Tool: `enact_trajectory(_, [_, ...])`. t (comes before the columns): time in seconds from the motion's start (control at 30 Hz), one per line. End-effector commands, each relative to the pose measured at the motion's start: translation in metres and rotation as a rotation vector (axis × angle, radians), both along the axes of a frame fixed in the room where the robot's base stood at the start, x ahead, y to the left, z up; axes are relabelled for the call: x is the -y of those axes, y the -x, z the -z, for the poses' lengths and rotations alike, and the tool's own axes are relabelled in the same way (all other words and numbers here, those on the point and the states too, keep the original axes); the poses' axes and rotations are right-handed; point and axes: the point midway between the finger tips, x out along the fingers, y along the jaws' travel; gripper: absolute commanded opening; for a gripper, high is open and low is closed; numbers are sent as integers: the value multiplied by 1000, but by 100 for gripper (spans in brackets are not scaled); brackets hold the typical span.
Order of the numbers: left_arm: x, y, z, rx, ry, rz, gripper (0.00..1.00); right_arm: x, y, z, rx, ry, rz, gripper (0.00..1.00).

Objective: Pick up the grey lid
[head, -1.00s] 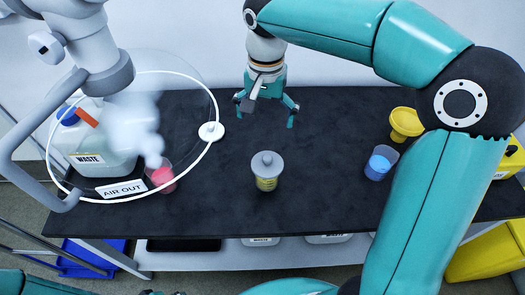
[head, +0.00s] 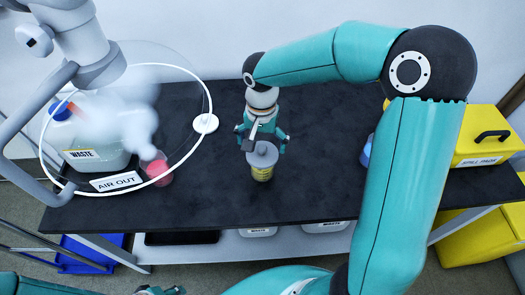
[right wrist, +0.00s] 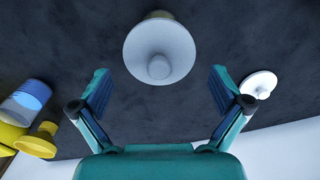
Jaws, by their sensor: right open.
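The grey lid (head: 262,154) is a round disc with a knob, sitting on a clear jar with a yellow label (head: 262,172) in the middle of the black bench. My right gripper (head: 263,140) is open just behind the lid in the head view, one finger towards each side. In the right wrist view the lid (right wrist: 160,50) lies centred ahead of the open, empty fingers (right wrist: 160,88), with no contact visible. A small part of my left gripper (head: 160,291) shows at the bottom edge; its jaws cannot be made out.
A clear hood with a white rim (head: 206,123) and a grey arm stands at left, with vapour, a waste jug (head: 95,140), an "AIR OUT" sign (head: 117,181) and a pink-filled beaker (head: 160,172). A yellow box (head: 478,140) is at right.

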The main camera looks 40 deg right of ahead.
Motion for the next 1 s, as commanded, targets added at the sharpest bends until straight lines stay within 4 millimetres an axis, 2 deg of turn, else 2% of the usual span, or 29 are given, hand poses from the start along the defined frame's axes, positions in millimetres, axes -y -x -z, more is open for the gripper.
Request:
enact_trajectory(0.1, [0, 0, -3, 0, 0, 0, 40, 1, 1, 18, -6, 0, 0, 100])
enact_trajectory(0.2, [0, 0, -4, 0, 0, 0, 40, 1, 0, 27, -3, 0, 1, 100])
enact_trajectory(0.47, [0, 0, -3, 0, 0, 0, 40, 1, 0, 31, 1, -1, 1, 100])
enact_trajectory(0.57, [0, 0, -3, 0, 0, 0, 40, 1, 0, 31, 1, -1, 1, 87])
enact_trajectory(0.8, [0, 0, -3, 0, 0, 0, 40, 1, 0, 31, -1, -1, 1, 47])
enact_trajectory(0.9, [0, 0, -3, 0, 0, 0, 40, 0, 0, 32, -3, -2, 0, 40])
enact_trajectory(1.0, [0, 0, -3, 0, 0, 0, 40, 0, 1, 33, -5, -3, -1, 38])
